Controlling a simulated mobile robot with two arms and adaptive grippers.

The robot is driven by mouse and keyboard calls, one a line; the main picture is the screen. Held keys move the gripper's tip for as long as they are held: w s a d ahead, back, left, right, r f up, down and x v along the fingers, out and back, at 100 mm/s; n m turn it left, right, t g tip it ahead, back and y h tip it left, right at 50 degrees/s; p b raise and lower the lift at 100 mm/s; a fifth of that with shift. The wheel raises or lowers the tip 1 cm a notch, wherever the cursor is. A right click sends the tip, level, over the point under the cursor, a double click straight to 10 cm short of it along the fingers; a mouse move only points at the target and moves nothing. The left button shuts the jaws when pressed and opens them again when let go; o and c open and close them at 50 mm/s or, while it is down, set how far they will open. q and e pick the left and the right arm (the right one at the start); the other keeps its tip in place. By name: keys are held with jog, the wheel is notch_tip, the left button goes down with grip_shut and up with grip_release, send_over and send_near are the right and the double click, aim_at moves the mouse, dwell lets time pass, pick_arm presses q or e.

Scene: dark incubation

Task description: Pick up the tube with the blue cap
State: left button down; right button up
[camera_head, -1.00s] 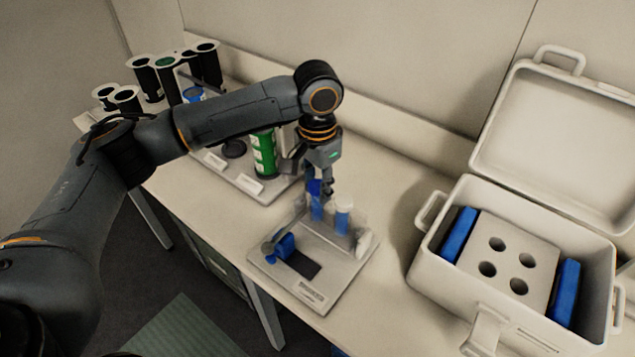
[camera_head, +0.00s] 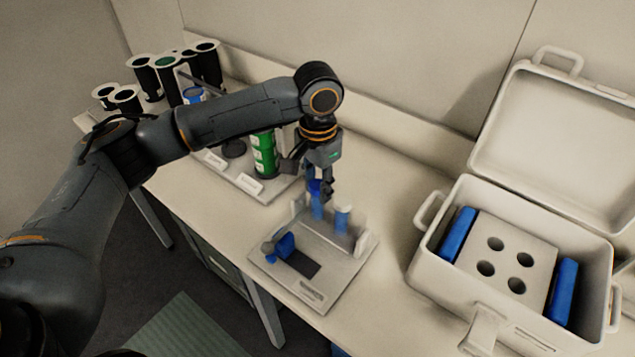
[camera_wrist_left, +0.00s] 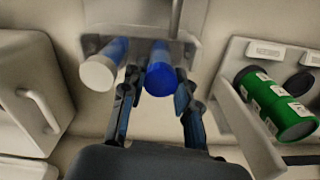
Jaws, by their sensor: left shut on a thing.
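The tube with the blue cap (camera_wrist_left: 160,78) is in the left wrist view, between the two fingers of my left gripper (camera_wrist_left: 155,92). In the head view its blue body (camera_head: 317,205) shows just below my left gripper (camera_head: 319,187), upright at the small rack. My left gripper points down and is shut on the tube near its cap. A second tube with a white cap (camera_wrist_left: 98,72) stands beside it in the left wrist view, and also shows in the head view (camera_head: 342,219). The fingers partly hide the blue cap in the head view.
The tubes' base plate (camera_head: 330,291) also carries a small blue item (camera_head: 285,246). A green-banded cylinder (camera_head: 264,154) stands behind on another plate. An open white cooler box (camera_head: 438,272) with a holed block is on the right. Black cylinders (camera_head: 147,78) stand far left.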

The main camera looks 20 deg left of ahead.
pick_arm(q)
jog(key=shift+w+p, duration=0.1)
jog(key=shift+p, duration=0.25)
dwell(0.5)
jog(key=c, duration=0.9)
grip_release()
jog(key=shift+r, duration=0.1)
notch_tip(320, 180, up, 12)
jog(key=shift+f, duration=0.1)
